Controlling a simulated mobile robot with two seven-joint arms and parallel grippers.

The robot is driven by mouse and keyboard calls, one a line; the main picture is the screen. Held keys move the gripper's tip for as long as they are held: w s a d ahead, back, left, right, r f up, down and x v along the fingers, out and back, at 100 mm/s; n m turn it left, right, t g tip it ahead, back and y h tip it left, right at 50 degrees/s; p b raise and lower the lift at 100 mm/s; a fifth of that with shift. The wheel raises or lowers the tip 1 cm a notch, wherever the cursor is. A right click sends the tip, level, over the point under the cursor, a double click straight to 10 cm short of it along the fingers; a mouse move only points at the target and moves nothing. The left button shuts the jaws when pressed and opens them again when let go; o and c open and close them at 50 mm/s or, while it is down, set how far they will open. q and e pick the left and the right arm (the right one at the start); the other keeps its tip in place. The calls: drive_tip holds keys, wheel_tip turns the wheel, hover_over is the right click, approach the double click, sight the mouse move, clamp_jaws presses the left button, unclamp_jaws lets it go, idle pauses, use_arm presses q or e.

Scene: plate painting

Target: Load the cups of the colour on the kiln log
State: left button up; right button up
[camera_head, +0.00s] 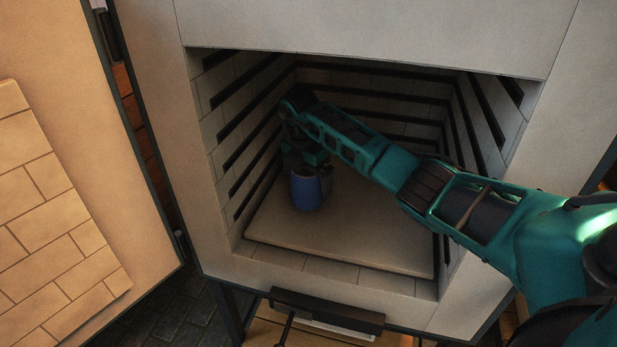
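A blue cup (306,192) is inside the open kiln, upright at the left part of the kiln shelf (350,235). I cannot tell whether it rests on the shelf or hangs just above it. My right arm reaches in from the right, and my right gripper (308,168) points down at the cup's top. The dark fingers are at the cup's rim and right side, and shadow hides whether they grip it. No other cup and no kiln log are in view. My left gripper is not in view.
The kiln's pale front frame (365,35) surrounds the opening, with slotted brick walls inside. The kiln door (60,215) stands open at the left. The shelf is bare to the right of and in front of the cup. A dark ledge (328,311) juts out below the opening.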

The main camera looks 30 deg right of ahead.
wheel_tip(320, 180, up, 8)
drive_tip(key=a, duration=0.1)
drive_tip(key=shift+s+f+p, duration=0.15)
drive_tip(key=shift+s+p, duration=0.05)
drive_tip(key=shift+p, duration=0.2)
drive_tip(key=shift+a, duration=0.1)
idle(0.4)
